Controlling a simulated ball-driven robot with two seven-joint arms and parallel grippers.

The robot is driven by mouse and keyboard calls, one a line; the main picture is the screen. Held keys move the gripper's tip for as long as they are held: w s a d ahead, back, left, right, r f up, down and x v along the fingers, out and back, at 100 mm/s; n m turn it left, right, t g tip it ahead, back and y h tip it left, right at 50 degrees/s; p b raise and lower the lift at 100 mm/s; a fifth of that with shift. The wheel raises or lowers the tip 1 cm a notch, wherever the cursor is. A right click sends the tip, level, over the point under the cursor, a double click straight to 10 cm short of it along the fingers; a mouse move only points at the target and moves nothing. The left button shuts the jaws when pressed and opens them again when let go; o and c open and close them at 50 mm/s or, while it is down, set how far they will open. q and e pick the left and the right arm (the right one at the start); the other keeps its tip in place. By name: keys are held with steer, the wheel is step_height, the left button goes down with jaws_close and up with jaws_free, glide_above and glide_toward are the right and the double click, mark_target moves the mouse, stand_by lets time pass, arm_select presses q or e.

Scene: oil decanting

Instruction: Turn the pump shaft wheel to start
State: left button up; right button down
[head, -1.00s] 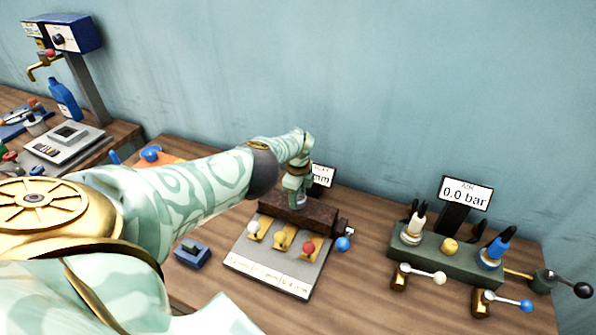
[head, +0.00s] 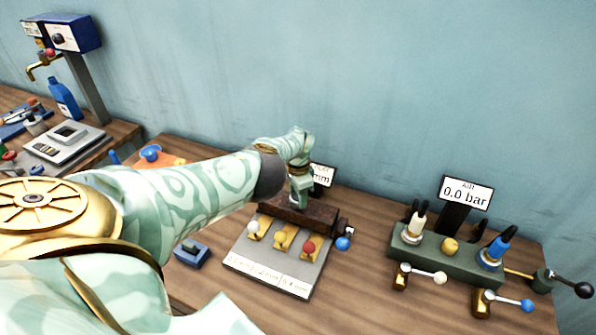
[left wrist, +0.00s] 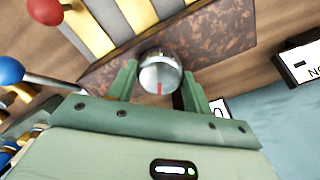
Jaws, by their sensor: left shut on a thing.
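In the left wrist view, a round silver knob (left wrist: 160,72) with a red mark stands on a brown mottled block. My left gripper (left wrist: 160,85) has its two green fingers on either side of the knob and is shut on it. In the head view my left gripper (head: 300,192) reaches down onto the brown block (head: 322,218), and the knob is mostly hidden behind it. No part that I can tell is a pump shaft wheel shows there. My right gripper is not in view.
A grey plate (head: 245,262) with several coloured-knob levers lies before the block. At right stands a green manifold (head: 430,252) with levers and a "0.0 bar" sign (head: 466,193). A small blue box (head: 191,253) sits left of the plate. A dispenser (head: 70,33) stands far left.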

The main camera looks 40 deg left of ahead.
arm_select(q)
steer(key=n, duration=0.5)
steer(key=shift+r+n, duration=0.1)
steer(key=shift+n, duration=0.3)
stand_by(0.4)
steer(key=o, duration=1)
step_height(320, 180, up, 16)
steer(key=p, duration=1.5)
steer(key=shift+r, duration=0.1)
